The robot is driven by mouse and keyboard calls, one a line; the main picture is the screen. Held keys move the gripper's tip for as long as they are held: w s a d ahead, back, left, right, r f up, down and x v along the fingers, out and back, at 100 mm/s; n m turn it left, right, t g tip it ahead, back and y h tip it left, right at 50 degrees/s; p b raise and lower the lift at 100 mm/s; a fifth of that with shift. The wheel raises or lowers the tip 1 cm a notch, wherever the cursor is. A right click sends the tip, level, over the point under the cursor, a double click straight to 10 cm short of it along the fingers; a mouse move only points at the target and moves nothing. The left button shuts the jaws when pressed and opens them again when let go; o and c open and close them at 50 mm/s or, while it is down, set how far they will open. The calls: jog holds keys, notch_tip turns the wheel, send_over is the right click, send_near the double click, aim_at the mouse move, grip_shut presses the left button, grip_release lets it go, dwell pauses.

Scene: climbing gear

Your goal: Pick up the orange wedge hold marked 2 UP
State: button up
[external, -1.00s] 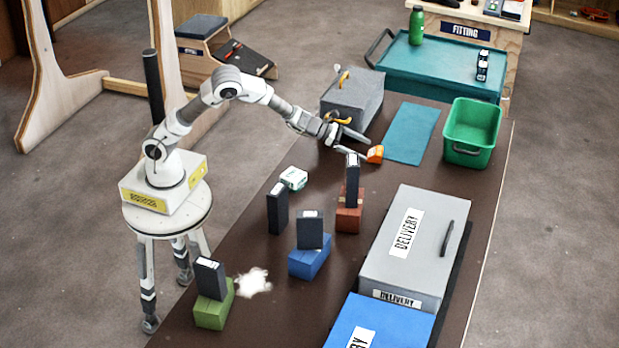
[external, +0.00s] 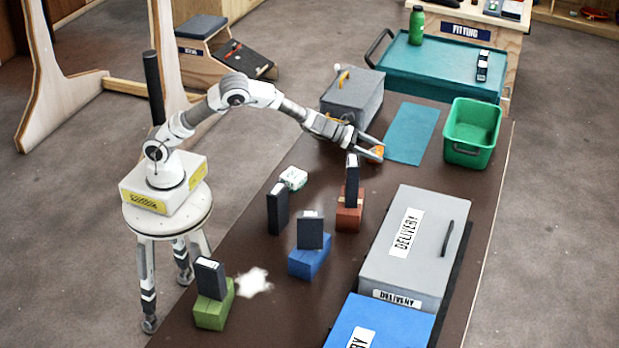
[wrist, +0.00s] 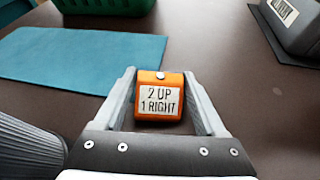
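The orange wedge hold (wrist: 160,108) lies on the dark table between my two fingers in the wrist view. Its white label reads "2 UP 1 RIGHT", and a bolt head shows at its top. In the external view the hold (external: 376,153) is partly covered by my fingers. My gripper (external: 381,149) is low over the table with its fingers spread on either side of the hold. In the wrist view my gripper (wrist: 160,76) looks open around the hold; whether a finger touches it is hard to tell.
A teal mat (external: 411,134) lies just right of the hold, with a green bin (external: 472,132) beyond. A grey box (external: 351,100) stands behind my gripper. A dark block stands on a red-brown block (external: 349,217) close in front. A grey delivery box (external: 416,245) is at the right.

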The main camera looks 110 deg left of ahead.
jog(key=c, duration=0.9)
jog(key=shift+r, duration=0.1)
